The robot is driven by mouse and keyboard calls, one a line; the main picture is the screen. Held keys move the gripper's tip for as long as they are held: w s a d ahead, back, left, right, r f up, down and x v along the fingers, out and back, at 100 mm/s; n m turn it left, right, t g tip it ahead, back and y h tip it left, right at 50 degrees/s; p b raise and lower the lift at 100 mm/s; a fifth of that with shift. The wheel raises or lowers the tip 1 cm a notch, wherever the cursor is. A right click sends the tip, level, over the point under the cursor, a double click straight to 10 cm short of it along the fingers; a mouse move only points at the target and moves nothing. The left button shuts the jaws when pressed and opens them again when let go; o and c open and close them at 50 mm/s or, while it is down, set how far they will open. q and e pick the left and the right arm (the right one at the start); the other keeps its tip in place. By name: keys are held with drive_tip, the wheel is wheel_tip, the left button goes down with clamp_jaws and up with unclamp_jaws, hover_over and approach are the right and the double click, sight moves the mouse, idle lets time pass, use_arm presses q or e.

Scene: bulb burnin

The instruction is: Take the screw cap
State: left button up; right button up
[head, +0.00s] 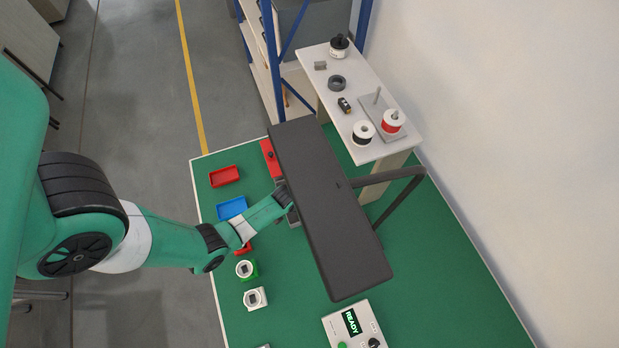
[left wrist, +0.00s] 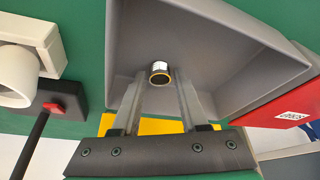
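A narrow gap seems to remain between the fingers and the cap. In the head view, my left arm goes in under a dark panel (head: 325,205), which hides the gripper and the cap. My right gripper is not in view.
A red box (left wrist: 275,125) with a white label adjoins the bin's right side. A white fitting (left wrist: 25,80) and a dark block with a red part (left wrist: 55,107) stand to the left. The green table holds red (head: 224,176) and blue (head: 231,208) trays and a READY unit (head: 352,325).

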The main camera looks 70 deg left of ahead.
use_arm(q)
clamp_jaws()
drive_tip(key=shift+r, duration=0.1)
drive_tip(key=shift+r+p, duration=0.25)
drive_tip(key=shift+p, duration=0.05)
drive_tip(key=p+v, duration=0.2)
drive_tip(key=v, duration=0.1)
drive_tip(key=p+v, duration=0.1)
drive_tip(key=shift+w+a+r+p, duration=0.15)
drive_tip(key=shift+w+r+p, duration=0.2)
drive_tip(key=shift+p, duration=0.05)
drive_tip(key=s+d+r+p, duration=0.6)
drive_tip(key=s+r+p, duration=0.5)
drive_tip(key=r, duration=0.1)
drive_tip(key=shift+s+r, duration=0.2)
drive_tip(key=shift+s, duration=0.15)
